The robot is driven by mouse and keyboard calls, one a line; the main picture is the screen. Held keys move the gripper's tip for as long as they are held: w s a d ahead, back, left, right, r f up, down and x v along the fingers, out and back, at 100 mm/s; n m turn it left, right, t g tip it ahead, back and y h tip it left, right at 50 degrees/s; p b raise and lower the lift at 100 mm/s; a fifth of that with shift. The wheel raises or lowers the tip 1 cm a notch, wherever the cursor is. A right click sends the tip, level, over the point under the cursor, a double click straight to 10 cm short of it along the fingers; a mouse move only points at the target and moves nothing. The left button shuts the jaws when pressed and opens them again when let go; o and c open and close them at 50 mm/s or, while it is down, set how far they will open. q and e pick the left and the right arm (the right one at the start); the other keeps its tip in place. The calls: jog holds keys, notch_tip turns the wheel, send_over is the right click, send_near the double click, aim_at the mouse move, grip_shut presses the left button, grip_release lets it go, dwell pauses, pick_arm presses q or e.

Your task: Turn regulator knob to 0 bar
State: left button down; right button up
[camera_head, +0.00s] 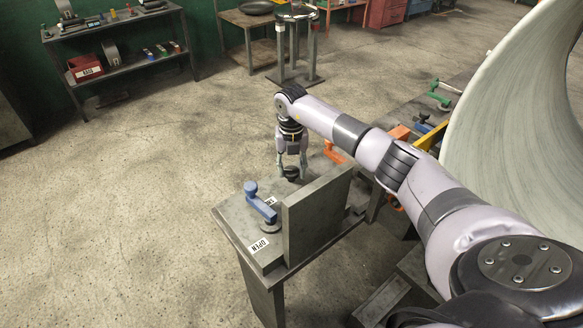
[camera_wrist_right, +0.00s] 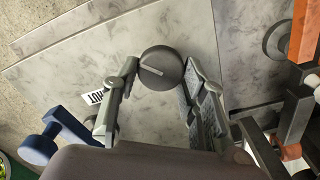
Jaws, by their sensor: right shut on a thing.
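The regulator knob (camera_head: 291,172) is a dark round knob on the small grey stand, between a blue lever and an orange handle. In the right wrist view the knob (camera_wrist_right: 161,68) shows from above, with a pale slanted line on its face. My right gripper (camera_head: 291,176) points down at the knob, and its two fingers (camera_wrist_right: 160,82) are around it, one on each side. It is shut on the knob. No scale or bar reading can be made out. My left gripper is not in view.
An upright grey plate (camera_head: 316,215) stands at the stand's near side. An orange handle (camera_head: 334,152) is behind. A large pale curved dish (camera_head: 515,110) fills the right. The floor at left is clear.

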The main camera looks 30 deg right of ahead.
jog(key=shift+n, duration=0.3)
jog(key=n+b, duration=0.2)
jog(key=shift+n, duration=0.3)
jog(key=n+b, duration=0.2)
jog(key=n, duration=0.3)
jog(key=shift+d+n, duration=0.15)
jog(key=shift+n, duration=0.15)
jog(key=n+b, duration=0.2)
jog(key=n, duration=0.2)
jog(key=shift+w+d+r+n+b, duration=0.1)
jog(key=shift+n+b, duration=0.2)
jog(key=shift+n, duration=0.95)
jog(key=shift+w+n+b, duration=0.1)
jog(key=shift+n+b, duration=0.15)
jog(key=shift+n, duration=1)
jog(key=o, duration=1.2)
jog(key=shift+s, duration=0.1)
jog(key=shift+c, duration=0.2)
